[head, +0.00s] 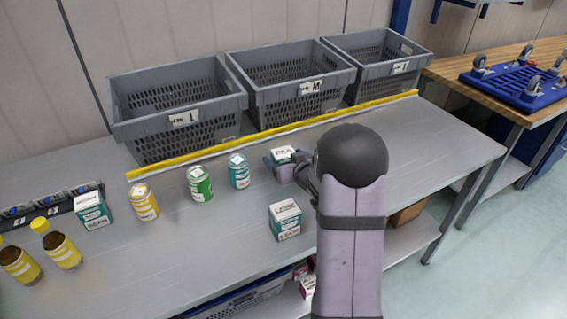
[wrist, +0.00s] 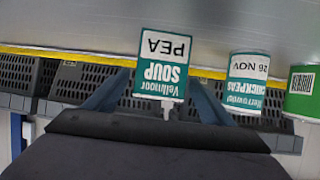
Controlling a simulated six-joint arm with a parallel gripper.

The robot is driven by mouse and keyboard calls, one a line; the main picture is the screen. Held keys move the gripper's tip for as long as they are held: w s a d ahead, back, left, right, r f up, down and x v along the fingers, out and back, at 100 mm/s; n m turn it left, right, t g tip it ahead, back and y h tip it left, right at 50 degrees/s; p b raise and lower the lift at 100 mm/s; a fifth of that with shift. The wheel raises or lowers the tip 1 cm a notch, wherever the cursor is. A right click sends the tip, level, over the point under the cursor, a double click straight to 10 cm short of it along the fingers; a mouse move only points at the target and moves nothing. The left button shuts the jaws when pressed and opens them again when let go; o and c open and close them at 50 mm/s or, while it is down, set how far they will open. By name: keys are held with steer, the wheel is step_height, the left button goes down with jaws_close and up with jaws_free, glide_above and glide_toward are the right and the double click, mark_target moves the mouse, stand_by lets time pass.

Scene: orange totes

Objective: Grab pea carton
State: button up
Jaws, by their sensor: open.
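The pea carton (wrist: 162,64) is a teal and white box labelled "PEA SOUP", upside down in the wrist view. In the head view the pea carton (head: 284,155) stands on the grey table, partly hidden by my gripper and arm. My gripper (wrist: 152,98) is open, with one blue-grey finger on each side of the carton. Whether the fingers touch it, I cannot tell. In the head view my gripper (head: 287,168) is at the carton, largely covered by my dark wrist.
A teal chickpeas can (head: 239,171) and a green can (head: 200,184) stand left of the carton. A leek carton (head: 285,221) stands nearer the front. Grey crates (head: 180,125) line the back behind a yellow strip (head: 280,133). Yellow jars (head: 62,250) are at the left.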

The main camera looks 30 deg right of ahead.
steer(key=shift+w, duration=0.1)
steer(key=shift+p+x, duration=0.75)
steer(key=shift+x, duration=1.7)
steer(key=shift+c, duration=0.4)
steer(key=c, duration=1.3)
steer(key=shift+r, duration=0.1)
step_height(320, 180, up, 10)
steer(key=shift+f, duration=0.1)
